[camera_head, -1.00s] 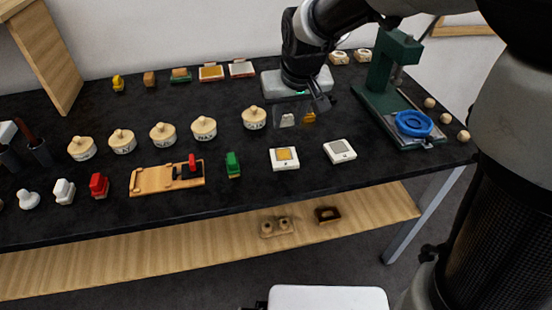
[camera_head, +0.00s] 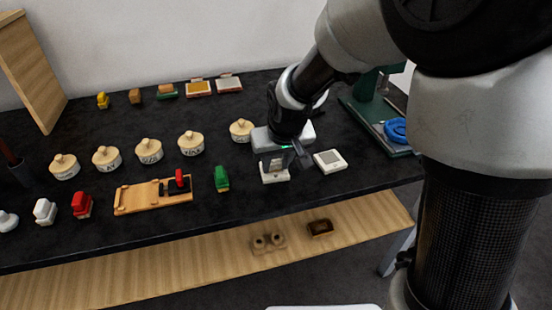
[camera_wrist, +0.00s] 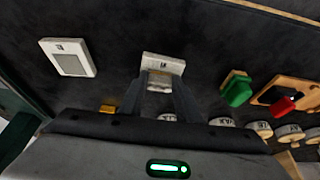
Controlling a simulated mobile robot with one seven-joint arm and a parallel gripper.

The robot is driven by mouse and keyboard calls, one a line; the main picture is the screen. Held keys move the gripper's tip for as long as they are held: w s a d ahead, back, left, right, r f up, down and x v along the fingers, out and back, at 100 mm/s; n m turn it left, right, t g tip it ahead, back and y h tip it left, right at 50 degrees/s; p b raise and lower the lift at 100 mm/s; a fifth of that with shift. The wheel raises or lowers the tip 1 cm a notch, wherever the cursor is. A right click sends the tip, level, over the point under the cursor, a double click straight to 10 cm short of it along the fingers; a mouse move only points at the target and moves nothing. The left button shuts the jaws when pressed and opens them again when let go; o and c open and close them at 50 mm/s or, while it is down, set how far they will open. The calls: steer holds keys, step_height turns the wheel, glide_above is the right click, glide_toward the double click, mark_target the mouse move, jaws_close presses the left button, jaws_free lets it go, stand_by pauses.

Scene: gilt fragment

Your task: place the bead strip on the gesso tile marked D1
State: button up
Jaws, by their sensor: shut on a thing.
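My gripper (camera_head: 277,160) is shut on a small pale piece, seemingly the bead strip. It shows between the fingers in the wrist view (camera_wrist: 160,82). The gripper is low over the front part of the left white gesso tile (camera_head: 275,177), which is in the middle of the wrist view (camera_wrist: 163,63). The piece and fingers cover most of this tile's pad. I cannot tell whether the piece touches the tile. A second white tile with a grey pad (camera_head: 330,160) lies to the right, at the left in the wrist view (camera_wrist: 68,57). The tile labels are too small to read surely.
A green block (camera_head: 222,179) and a wooden board with a red-handled clamp (camera_head: 153,195) stand left of the tile. Lidded jars (camera_head: 191,143) line the middle of the table. A green press (camera_head: 372,112) stands right. A gold piece (camera_wrist: 108,109) lies behind the gripper.

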steer(key=shift+f, duration=0.2)
steer(key=o, duration=1)
steer(key=shift+r, duration=0.1)
steer(key=p+v, duration=0.2)
steer(key=v, duration=0.9)
steer(key=s+d+r+m, duration=0.1)
steer(key=s+d+r, duration=0.1)
steer(key=s+d, duration=0.2)
steer(key=s+d+r+m, duration=0.1)
steer(key=s+d+r, duration=0.2)
steer(key=s, duration=0.4)
steer(key=s+d+r+m+t+h, duration=0.1)
steer(key=s+d+r, duration=0.2)
steer(key=s+d, duration=0.2)
steer(key=shift+s+d, duration=0.4)
steer(key=shift+s, duration=0.2)
